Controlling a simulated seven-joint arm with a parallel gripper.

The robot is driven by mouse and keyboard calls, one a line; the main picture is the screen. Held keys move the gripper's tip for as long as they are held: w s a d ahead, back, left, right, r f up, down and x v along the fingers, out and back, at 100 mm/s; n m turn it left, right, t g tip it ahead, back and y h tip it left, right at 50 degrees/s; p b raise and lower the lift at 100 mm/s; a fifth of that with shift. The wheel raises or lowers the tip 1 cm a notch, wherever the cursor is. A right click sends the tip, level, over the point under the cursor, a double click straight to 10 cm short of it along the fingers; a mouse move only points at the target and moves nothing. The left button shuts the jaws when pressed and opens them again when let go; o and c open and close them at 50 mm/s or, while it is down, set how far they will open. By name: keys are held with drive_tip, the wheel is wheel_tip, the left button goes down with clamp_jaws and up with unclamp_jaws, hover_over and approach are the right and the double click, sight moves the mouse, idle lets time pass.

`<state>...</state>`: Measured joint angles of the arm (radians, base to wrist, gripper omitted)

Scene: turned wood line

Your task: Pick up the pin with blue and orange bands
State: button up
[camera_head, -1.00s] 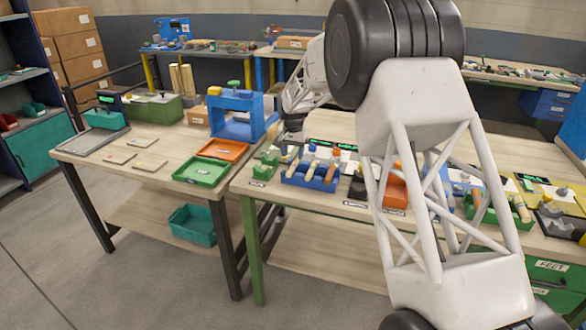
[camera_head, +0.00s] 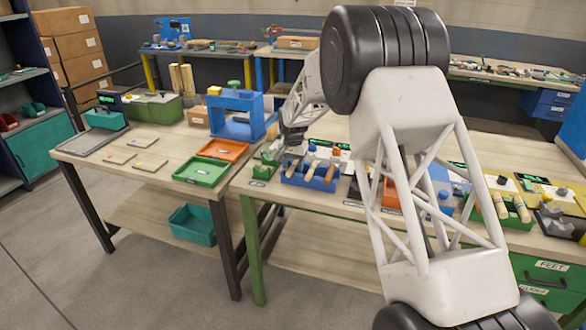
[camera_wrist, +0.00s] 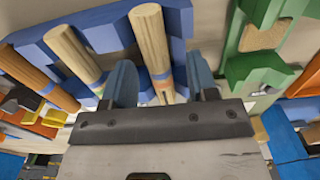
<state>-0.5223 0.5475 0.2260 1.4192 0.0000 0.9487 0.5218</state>
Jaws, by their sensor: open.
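A blue rack (camera_head: 322,184) on the right-hand workbench holds several light wooden pins. In the wrist view, one pin (camera_wrist: 149,38) lies in the blue rack (camera_wrist: 109,36) and runs down between my fingers. It shows a blue band and what looks like an orange mark near its lower end, partly hidden by the gripper body. A second pin (camera_wrist: 72,50) with a blue band lies to its left, outside the fingers. My gripper (camera_wrist: 162,82) is open, with one finger on each side of the middle pin. In the head view my gripper (camera_head: 291,143) is over the rack's left end.
A green holder (camera_wrist: 253,68) stands close to the right of the rack in the wrist view. An orange tray (camera_head: 222,150) and a green tray (camera_head: 201,171) lie on the left bench. A green rack with pins (camera_head: 515,218) stands farther right.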

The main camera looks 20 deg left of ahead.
sight(293, 165)
clamp_jaws()
idle(0.3)
drive_tip(key=shift+r, duration=1.7)
drive_tip(key=s+d, duration=0.4)
drive_tip(key=s, duration=0.3)
drive_tip(key=s+d+r, duration=0.1)
drive_tip(key=s+d, duration=0.2)
drive_tip(key=s, duration=0.4)
drive_tip(key=shift+d+r, duration=0.3)
drive_tip(key=shift+d, duration=0.1)
drive_tip(key=shift+d, duration=0.1)
